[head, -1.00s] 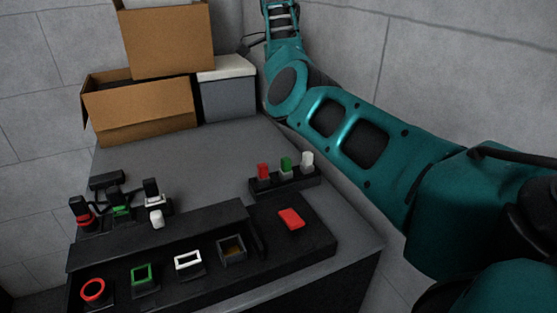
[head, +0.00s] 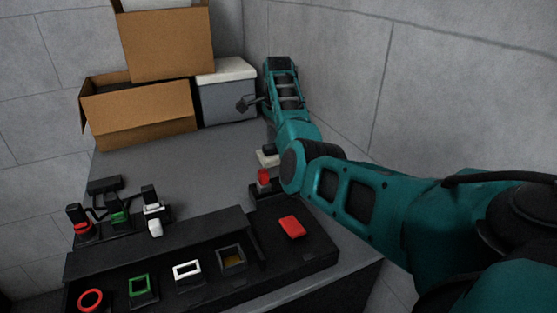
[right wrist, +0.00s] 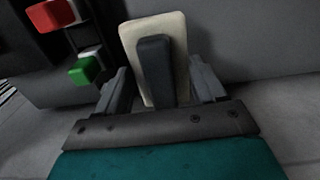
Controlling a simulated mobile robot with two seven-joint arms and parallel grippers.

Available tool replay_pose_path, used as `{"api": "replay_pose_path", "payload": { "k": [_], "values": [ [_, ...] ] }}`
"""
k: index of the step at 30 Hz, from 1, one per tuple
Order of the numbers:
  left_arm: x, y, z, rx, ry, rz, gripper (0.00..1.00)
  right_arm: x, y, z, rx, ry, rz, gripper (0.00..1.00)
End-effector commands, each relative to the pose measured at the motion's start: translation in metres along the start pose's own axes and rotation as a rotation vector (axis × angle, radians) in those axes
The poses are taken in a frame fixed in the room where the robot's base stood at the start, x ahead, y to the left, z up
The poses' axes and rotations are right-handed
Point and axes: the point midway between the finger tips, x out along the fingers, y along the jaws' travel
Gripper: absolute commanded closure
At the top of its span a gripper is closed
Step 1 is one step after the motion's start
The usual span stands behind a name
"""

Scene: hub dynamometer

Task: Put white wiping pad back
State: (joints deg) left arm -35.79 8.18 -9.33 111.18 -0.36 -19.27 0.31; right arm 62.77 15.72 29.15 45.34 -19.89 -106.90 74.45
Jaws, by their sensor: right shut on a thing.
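The white wiping pad (head: 267,160) has a pale flat base and a dark grip block on top. In the head view it shows just left of my right arm, behind the small block rack, partly hidden by the arm. In the right wrist view the pad (right wrist: 153,30) stands between the fingers of my right gripper (right wrist: 158,85), which is shut on its dark grip. My arm hides this gripper in the head view. I cannot tell if the pad touches the bench. My left gripper is not in view.
A rack (head: 262,190) with a red block (head: 264,177) stands close in front, mostly covered by my arm; a green block (right wrist: 82,70) shows in the wrist view. Cardboard boxes (head: 140,112) and a grey lidded bin (head: 226,100) stand behind. The bench middle (head: 190,160) is clear.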

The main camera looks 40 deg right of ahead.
Motion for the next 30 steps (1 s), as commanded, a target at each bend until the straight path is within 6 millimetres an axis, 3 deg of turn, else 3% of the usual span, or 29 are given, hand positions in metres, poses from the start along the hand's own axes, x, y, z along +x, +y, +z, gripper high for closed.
{"api": "replay_pose_path", "payload": {
  "k": [12,20,21,24,30],
  "values": [
    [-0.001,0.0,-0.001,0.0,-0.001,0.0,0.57,0.048,0.0,0.0,-0.001,-0.002,0.001,0.55],
    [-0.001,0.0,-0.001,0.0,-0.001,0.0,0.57,0.05,0.0,0.0,0.0,-0.001,-0.001,0.55],
    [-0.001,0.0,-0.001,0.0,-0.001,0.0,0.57,0.051,0.0,0.0,0.0,-0.001,0.0,0.3],
    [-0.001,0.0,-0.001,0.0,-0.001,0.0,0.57,0.051,0.0,0.0,0.0,-0.001,0.0,0.2],
    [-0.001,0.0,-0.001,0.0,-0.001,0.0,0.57,0.05,0.0,0.0,0.0,-0.001,0.0,0.2]
  ]
}}
